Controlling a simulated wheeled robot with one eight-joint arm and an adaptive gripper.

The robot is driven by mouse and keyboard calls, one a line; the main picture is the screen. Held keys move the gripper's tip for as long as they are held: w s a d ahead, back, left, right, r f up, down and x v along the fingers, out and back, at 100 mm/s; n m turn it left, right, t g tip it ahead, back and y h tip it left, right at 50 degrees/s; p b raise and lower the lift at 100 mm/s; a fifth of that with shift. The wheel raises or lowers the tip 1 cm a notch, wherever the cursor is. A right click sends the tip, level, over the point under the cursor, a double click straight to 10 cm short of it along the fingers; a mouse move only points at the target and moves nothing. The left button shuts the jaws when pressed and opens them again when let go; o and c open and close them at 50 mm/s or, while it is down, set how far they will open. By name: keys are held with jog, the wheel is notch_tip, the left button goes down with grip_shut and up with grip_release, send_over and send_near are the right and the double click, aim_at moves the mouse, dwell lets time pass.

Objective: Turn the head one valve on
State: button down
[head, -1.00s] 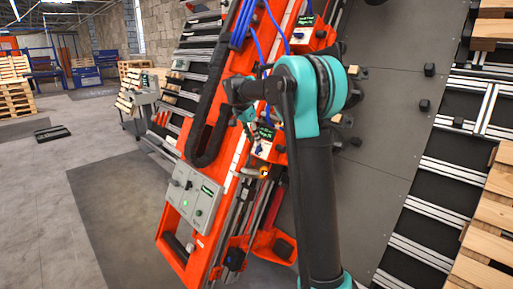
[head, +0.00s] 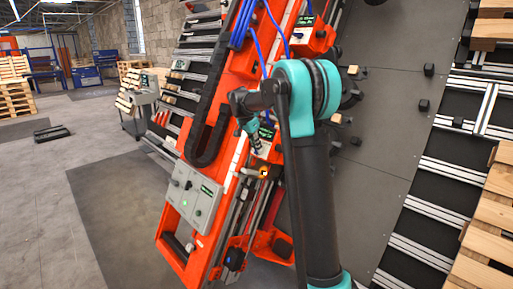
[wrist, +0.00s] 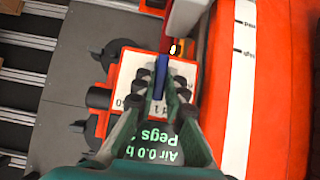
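The head one valve shows as a blue lever (wrist: 161,73) on a white-faced orange box in the wrist view, pointing along the picture's vertical. My gripper (wrist: 160,88) is open, with dark fingertips on either side of the lever. I cannot tell whether they touch it. A dark display on the box reads "Air 0.0 b" and "Pegs" in green, partly covered by my fingers. In the head view, my gripper (head: 254,146) is at the lower head box (head: 268,150) on the orange gantry; the lever is hidden there.
A second head box (head: 318,38) sits higher on the gantry, with blue hoses nearby. A grey control panel (head: 190,196) with a green light is at the lower left of the gantry. Pallets (head: 490,215) lie at the right. The floor at left is mostly open.

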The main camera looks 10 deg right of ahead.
dwell(0.4)
jog(key=n+g+h, duration=0.1)
jog(key=n+g, duration=0.1)
jog(key=n, duration=0.1)
jog(key=shift+w+a+h, duration=0.2)
jog(key=shift+h, duration=0.2)
jog(key=shift+w+a+f+n+g+h, duration=0.15)
jog(key=shift+n+g+h, duration=0.25)
jog(key=shift+n+h, duration=1.1)
jog(key=shift+s+a+f+n+g+h, duration=0.15)
jog(key=shift+n+g+h, duration=0.25)
jog(key=shift+n+h, duration=1.1)
jog(key=shift+w+f+n+g+h, duration=0.15)
jog(key=shift+n+g+h, duration=0.5)
jog(key=shift+n, duration=1.45)
jog(key=shift+t+h, duration=0.35)
jog(key=shift+h, duration=0.1)
jog(key=c, duration=1.6)
grip_release()
